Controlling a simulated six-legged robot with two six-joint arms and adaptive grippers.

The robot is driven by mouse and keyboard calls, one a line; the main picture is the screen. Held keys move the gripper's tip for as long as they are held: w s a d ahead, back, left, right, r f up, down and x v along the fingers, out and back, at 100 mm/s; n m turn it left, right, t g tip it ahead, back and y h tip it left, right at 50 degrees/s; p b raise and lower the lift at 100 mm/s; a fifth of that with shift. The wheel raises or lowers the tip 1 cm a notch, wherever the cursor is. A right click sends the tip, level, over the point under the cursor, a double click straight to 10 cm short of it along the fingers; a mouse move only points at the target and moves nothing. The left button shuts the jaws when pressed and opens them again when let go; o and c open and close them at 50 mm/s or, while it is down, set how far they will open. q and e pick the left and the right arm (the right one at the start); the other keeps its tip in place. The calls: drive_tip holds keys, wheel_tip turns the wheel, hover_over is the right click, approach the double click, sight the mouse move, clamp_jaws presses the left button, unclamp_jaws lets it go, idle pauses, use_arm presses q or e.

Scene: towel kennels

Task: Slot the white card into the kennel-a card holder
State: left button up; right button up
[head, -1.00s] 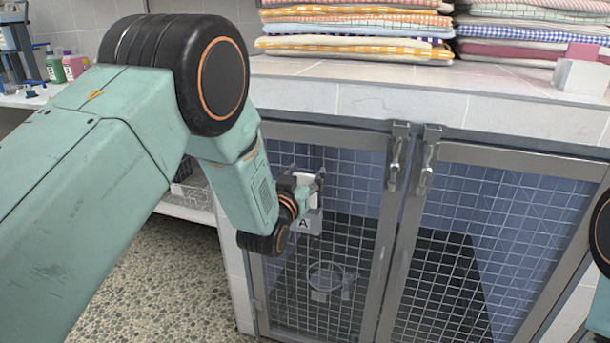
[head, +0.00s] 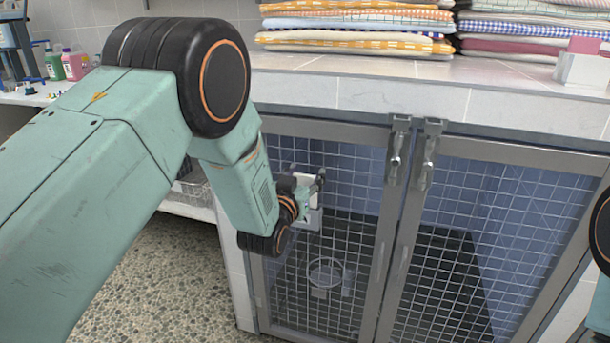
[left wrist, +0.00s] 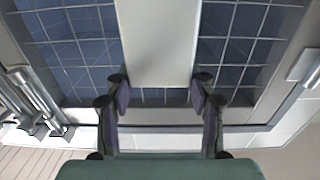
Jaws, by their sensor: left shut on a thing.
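My left gripper (head: 314,190) is in front of the left kennel door, near its upper left part. It is shut on the white card (left wrist: 157,40), whose edges lie between the two fingertips (left wrist: 160,92) in the left wrist view. The card runs out of the top of that view. In the head view a pale plate (head: 311,219) shows just below the gripper, against the door mesh; I cannot tell whether it is the card or the kennel-a card holder. Whether the card is inside the holder is hidden by the gripper. My right gripper is out of view.
Two mesh kennel doors with metal latches (head: 397,155) stand side by side. A round ring holder (head: 325,272) shows low behind the left mesh. Folded towels (head: 355,28) and a white box (head: 583,66) sit on the tiled ledge above. Bottles (head: 73,65) stand at far left.

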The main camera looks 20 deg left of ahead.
use_arm(q)
drive_tip(key=shift+f+b, duration=1.25)
drive_tip(key=shift+f, duration=0.75)
drive_tip(key=o, duration=1.1)
drive_tip(key=s, duration=1.2)
drive_tip(key=shift+a, duration=0.3)
drive_tip(key=shift+w+d, duration=0.15)
drive_tip(key=shift+w, duration=2.9)
drive_tip(key=shift+w+d, duration=0.15)
drive_tip(key=shift+w, duration=2.85)
